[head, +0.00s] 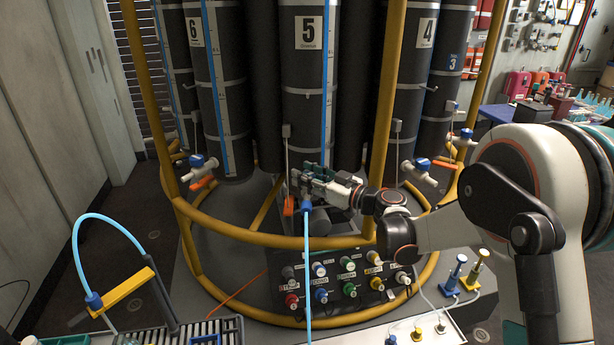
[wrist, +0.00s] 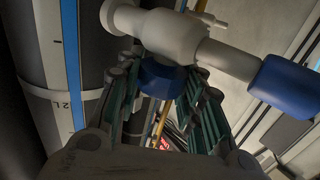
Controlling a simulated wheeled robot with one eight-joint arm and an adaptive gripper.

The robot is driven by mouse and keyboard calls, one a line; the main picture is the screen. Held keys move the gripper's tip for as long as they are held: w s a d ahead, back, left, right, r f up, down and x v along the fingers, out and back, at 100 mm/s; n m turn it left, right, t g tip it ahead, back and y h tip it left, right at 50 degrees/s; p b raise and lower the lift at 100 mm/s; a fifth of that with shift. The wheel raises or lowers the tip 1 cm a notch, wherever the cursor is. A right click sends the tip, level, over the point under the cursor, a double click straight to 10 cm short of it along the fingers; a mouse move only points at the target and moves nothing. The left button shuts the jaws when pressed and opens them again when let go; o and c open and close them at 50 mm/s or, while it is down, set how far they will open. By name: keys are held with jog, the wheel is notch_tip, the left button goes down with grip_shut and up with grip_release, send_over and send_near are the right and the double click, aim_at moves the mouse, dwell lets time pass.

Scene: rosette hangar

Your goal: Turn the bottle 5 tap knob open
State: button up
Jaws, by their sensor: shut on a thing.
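Bottle 5 (head: 308,75) is a tall black cylinder with a white "5" label, at the middle of the head view. Its tap is low in front, mostly hidden there by my gripper (head: 314,181). In the wrist view the pale tap body (wrist: 172,38) crosses the top, with a blue knob (wrist: 160,78) below it. The fingers of my gripper (wrist: 163,84) are on both sides of this knob and shut on it. A blue hose connector (wrist: 285,86) is on the tap's right end; in the head view the connector (head: 306,204) has a light-blue hose hanging down.
A yellow rail (head: 265,239) curves in front of the bottles. Bottle 6's tap (head: 198,163) is to the left and bottle 4's tap (head: 420,168) to the right. A panel of coloured knobs (head: 335,293) stands below. A yellow-handled hose stand (head: 125,290) is at the lower left.

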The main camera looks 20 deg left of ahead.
jog(key=shift+n+g+y, duration=0.4)
jog(key=shift+n+g, duration=0.6)
jog(key=shift+g, duration=0.5)
jog(key=o, duration=1.1)
jog(key=shift+d, duration=0.1)
jog(key=d, duration=0.4)
jog(key=s+d, duration=0.1)
jog(key=d, duration=0.6)
jog(key=shift+s+d, duration=0.35)
